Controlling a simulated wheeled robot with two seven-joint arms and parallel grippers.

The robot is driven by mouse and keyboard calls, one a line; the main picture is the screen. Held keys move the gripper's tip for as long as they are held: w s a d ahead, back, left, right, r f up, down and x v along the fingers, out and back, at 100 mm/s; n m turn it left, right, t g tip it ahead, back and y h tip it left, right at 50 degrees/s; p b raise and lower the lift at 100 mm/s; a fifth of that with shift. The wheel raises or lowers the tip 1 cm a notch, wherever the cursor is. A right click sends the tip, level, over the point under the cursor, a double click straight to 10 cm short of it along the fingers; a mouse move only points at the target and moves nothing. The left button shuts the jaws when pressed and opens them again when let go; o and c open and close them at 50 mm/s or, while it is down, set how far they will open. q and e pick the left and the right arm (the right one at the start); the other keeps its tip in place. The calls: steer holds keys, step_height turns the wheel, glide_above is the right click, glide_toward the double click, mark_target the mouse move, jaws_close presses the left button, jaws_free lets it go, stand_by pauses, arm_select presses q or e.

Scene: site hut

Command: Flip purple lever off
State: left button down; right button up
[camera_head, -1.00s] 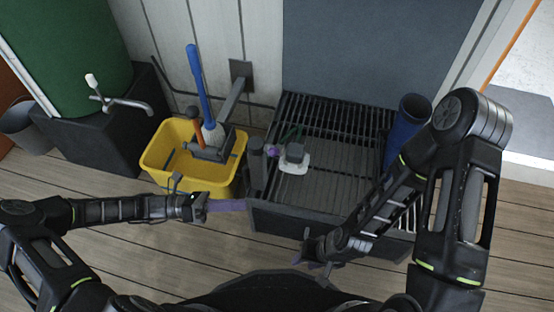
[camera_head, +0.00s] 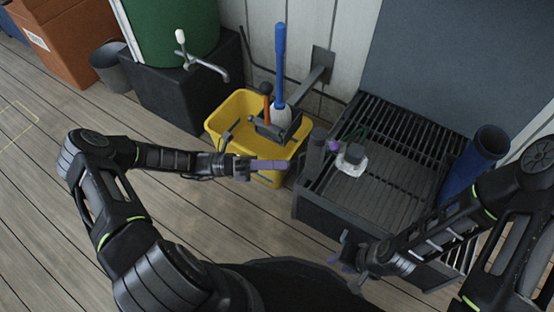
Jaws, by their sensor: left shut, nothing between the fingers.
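A small purple piece (camera_head: 334,146), likely the lever, shows at the left part of the black slatted rack. It is beside a grey block on a white base (camera_head: 351,158). It is too small to tell which way it is set. My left gripper (camera_head: 272,165) is shut and empty, its purple fingers pointing right in front of the yellow bucket. In the picture its tips are left of the purple piece and apart from it. My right gripper (camera_head: 345,256) is at the rack's front side; its fingers are partly hidden by its own arm.
The yellow bucket (camera_head: 222,122) holds a blue-handled tool (camera_head: 280,65). A dark block with a tap (camera_head: 208,66) and green barrel (camera_head: 175,25) stands behind left. A blue tube (camera_head: 480,160) stands at the rack's right. The wooden floor at left is clear.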

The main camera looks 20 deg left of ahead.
arm_select(q)
steer(key=b, duration=0.1)
glide_toward(337, 147)
steer(key=s+d+f, duration=0.2)
steer(key=d+f, duration=0.1)
steer(key=f, duration=0.1)
steer(key=w+d+r, duration=0.1)
steer(key=w+d+r+b, duration=0.1)
steer(key=shift+w+d+r, duration=0.2)
steer(key=shift+w+r, duration=0.2)
steer(key=shift+r, duration=0.1)
steer(key=w+d+r+n+t+y+p, duration=0.1)
steer(key=w+r+n+y+p, duration=0.2)
steer(key=n+p, duration=0.4)
steer(key=shift+w+d+r+n+t+p, duration=0.25)
steer(key=shift+w+r+p, duration=0.5)
steer(key=shift+p, duration=2.55)
steer(key=shift+w+f, duration=0.2)
steer(key=shift+w, duration=0.05)
steer(key=shift+a, duration=0.1)
